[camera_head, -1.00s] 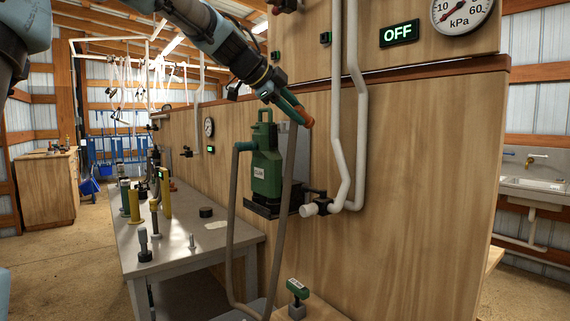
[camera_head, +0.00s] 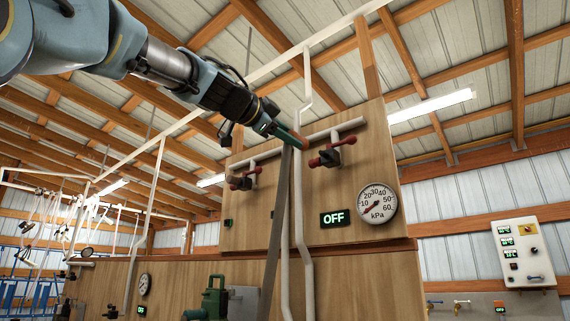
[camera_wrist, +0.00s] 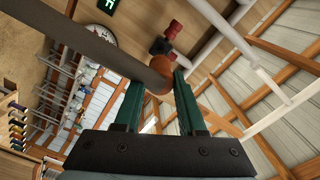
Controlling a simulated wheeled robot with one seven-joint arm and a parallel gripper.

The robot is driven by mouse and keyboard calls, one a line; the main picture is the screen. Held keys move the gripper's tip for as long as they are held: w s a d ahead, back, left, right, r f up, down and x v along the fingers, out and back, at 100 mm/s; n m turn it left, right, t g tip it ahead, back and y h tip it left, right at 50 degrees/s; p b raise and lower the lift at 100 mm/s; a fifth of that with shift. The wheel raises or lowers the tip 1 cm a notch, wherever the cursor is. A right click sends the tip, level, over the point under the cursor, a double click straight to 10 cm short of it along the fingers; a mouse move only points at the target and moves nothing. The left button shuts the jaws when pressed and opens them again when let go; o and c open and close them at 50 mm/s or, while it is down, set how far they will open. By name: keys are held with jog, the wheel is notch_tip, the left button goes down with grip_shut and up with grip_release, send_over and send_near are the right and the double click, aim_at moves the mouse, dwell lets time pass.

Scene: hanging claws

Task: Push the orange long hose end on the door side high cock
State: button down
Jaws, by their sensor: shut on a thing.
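My gripper (camera_head: 286,137) is shut on the orange hose end (camera_head: 303,143) in front of the upper board. In the wrist view, the orange end (camera_wrist: 156,78) sits between the two green fingertips (camera_wrist: 156,84). The grey hose (camera_head: 275,220) hangs down from it. The right high cock (camera_head: 330,156), with a red handle, is just right of the orange end in the head view; they look apart. In the wrist view, a red and black cock (camera_wrist: 166,40) shows beyond the held end. The left high cock (camera_head: 243,179) is lower left. Which cock is door side cannot be told.
White pipes (camera_head: 298,200) run down the board close to the hose. A round gauge (camera_head: 378,203) and an OFF sign (camera_head: 335,217) are at right. A green pump (camera_head: 214,298) stands below. A control box (camera_head: 524,252) hangs at far right.

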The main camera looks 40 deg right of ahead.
aim_at(305, 142)
jog(key=shift+s+a+r, duration=0.1)
jog(key=shift+s+r, duration=0.15)
jog(key=shift+f+b, duration=0.15)
jog(key=shift+b, duration=0.3)
jog(key=shift+d, duration=0.2)
jog(key=shift+p+x, duration=1.3)
jog(key=shift+x, duration=1.2)
jog(key=shift+w+d, duration=0.1)
jog(key=shift+d, duration=0.1)
jog(key=shift+b, duration=0.45)
jog(key=shift+d, duration=0.1)
